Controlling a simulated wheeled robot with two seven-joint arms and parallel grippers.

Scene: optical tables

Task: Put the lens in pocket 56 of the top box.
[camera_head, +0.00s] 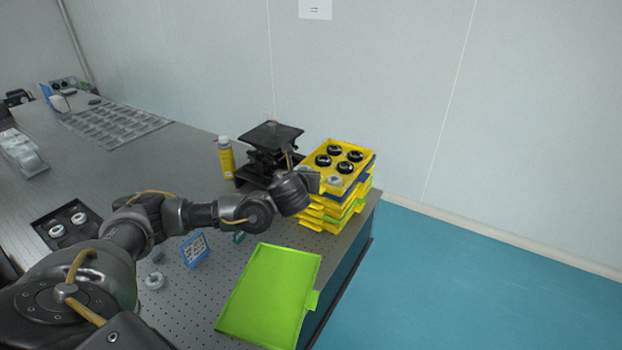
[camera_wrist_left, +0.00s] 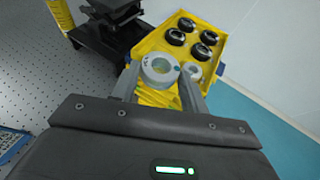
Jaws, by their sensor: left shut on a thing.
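The top box (camera_head: 367,157) is a yellow tray on a stack of yellow, green and blue boxes; it also shows in the left wrist view (camera_wrist_left: 217,27). Several black-rimmed lenses (camera_head: 349,168) and one light grey ring-shaped lens (camera_head: 335,181) lie in its pockets. My left gripper (camera_head: 310,181) is at the near left side of the top box. In the left wrist view, the gripper (camera_wrist_left: 160,82) is shut on a light grey ring-mounted lens (camera_wrist_left: 158,70), held near the box's near edge. The pocket numbers are too small to read. My right gripper is out of view.
A black lifting stage (camera_head: 270,150) and a yellow bottle (camera_head: 226,157) stand left of the stack. A bright green lid or tray (camera_head: 268,295) lies at the table's front edge. A blue-framed holder (camera_head: 194,249) and a loose ring-shaped part (camera_head: 155,281) are nearby.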

